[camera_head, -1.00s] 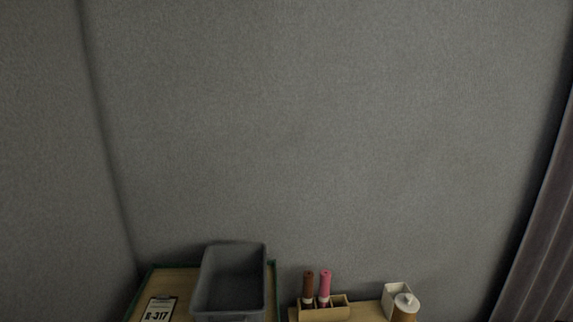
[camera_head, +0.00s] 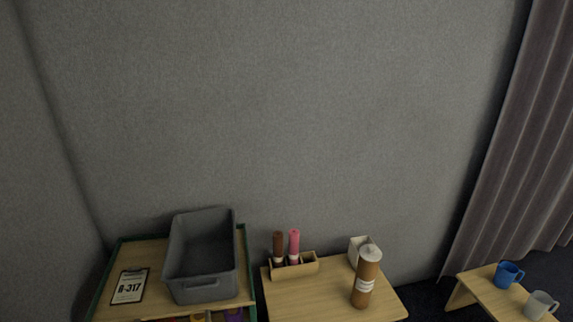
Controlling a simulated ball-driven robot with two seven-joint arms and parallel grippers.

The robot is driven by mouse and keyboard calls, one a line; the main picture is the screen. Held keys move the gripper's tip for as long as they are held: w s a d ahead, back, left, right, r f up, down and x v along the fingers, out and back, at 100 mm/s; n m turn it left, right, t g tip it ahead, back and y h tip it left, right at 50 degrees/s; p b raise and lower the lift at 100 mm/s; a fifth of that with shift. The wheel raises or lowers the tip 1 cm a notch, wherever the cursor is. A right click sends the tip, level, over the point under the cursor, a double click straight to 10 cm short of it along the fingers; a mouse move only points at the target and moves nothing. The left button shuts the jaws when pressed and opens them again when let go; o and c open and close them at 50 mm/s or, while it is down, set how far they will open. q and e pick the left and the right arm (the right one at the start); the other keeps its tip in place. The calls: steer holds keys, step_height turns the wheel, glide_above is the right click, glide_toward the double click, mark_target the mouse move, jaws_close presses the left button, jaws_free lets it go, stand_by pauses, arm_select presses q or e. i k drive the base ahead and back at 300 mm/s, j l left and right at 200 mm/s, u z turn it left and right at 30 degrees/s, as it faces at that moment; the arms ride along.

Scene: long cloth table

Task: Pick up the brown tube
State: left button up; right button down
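A dark brown tube (camera_head: 279,246) stands upright in a small wooden holder (camera_head: 293,269) on a light wood table (camera_head: 318,302). A pink tube (camera_head: 294,244) stands right beside it in the same holder. A larger brown cylinder (camera_head: 367,270) with a pale lid and a white label stands at the table's right side, slightly tilted in the picture. Neither of my grippers is in view.
A grey bin (camera_head: 203,291) and a clipboard marked R-317 (camera_head: 130,286) are on a green-edged table at left. A white box (camera_head: 358,246) is behind the larger brown cylinder. Blue (camera_head: 509,273) and grey (camera_head: 540,304) mugs stand on a low bench at right.

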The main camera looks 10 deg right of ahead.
mark_target(366, 272)
steer(key=l, duration=0.7)
steer(key=k+l+u, duration=0.1)
steer(key=l, duration=0.65)
